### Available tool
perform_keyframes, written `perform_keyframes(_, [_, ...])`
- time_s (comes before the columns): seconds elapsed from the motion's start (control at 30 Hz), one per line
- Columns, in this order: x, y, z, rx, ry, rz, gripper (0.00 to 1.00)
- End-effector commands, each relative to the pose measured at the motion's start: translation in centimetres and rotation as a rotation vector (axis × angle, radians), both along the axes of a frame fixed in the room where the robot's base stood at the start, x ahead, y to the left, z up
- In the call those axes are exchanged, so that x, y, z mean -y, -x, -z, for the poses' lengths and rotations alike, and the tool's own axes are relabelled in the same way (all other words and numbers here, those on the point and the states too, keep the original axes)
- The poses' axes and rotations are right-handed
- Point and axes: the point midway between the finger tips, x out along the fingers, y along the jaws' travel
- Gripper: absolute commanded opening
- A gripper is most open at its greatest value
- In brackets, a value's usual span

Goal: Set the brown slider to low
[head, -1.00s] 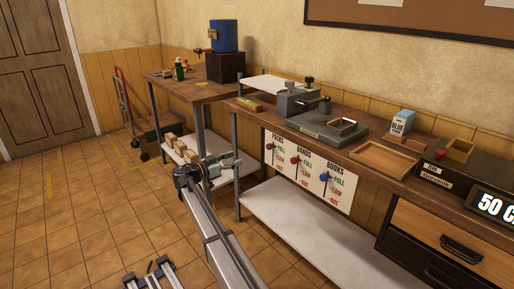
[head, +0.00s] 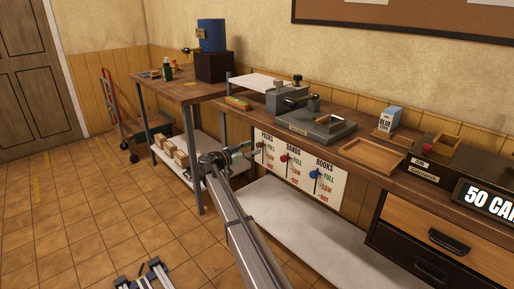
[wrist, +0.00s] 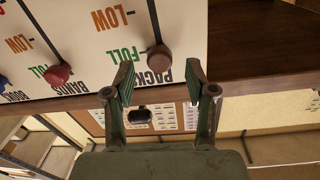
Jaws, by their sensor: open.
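The brown slider knob (wrist: 159,57) sits by the FULL mark in the PACKS column of a white board; the wrist view is upside down. In the head view the brown knob (head: 260,145) is at the board's left column. My gripper (wrist: 160,72) is open, its two green-padded fingers on either side of the knob's line. The knob shows at or just past the fingertips; I cannot tell whether they overlap it in depth. In the head view my gripper (head: 248,149) is at the board's left edge.
The red slider knob (wrist: 58,74) of the BANDS column is beside the brown one, also near FULL. The blue knob (head: 313,174) of BOOKS is farther right. The wooden bench top (head: 345,154) overhangs the board, and a white shelf (head: 300,225) lies below.

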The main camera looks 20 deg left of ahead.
Motion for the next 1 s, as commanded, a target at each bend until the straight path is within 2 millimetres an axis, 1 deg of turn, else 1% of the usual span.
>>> perform_keyframes(0.03, [0.3, -0.7, 0.0, 0.0, 0.0, 0.001, 0.56])
perform_keyframes(0.1, [0.8, -1.5, 0.0, 0.0, 0.0, 0.002, 0.56])
perform_keyframes(0.2, [1.2, -2.2, 0.0, 0.0, 0.0, 0.001, 0.56])
perform_keyframes(0.33, [1.4, -2.7, 0.0, 0.0, 0.0, 0.0, 0.56])
perform_keyframes(0.6, [1.5, -2.7, 0.0, 0.0, 0.0, 0.0, 0.56])
perform_keyframes(0.63, [1.5, -2.7, 0.0, 0.0, 0.0, 0.0, 0.52])
perform_keyframes(0.67, [1.5, -2.7, 0.0, 0.0, 0.0, 0.0, 0.41])
perform_keyframes(0.7, [1.5, -2.7, 0.0, 0.0, 0.0, 0.0, 0.27])
perform_keyframes(0.77, [1.5, -2.7, 0.0, 0.0, 0.0, 0.0, 0.06])
perform_keyframes(0.8, [1.5, -2.7, 0.0, 0.0, 0.0, 0.0, 0.0])
perform_keyframes(1.0, [1.6, -2.7, 0.3, 0.0, 0.0, 0.0, 0.0])
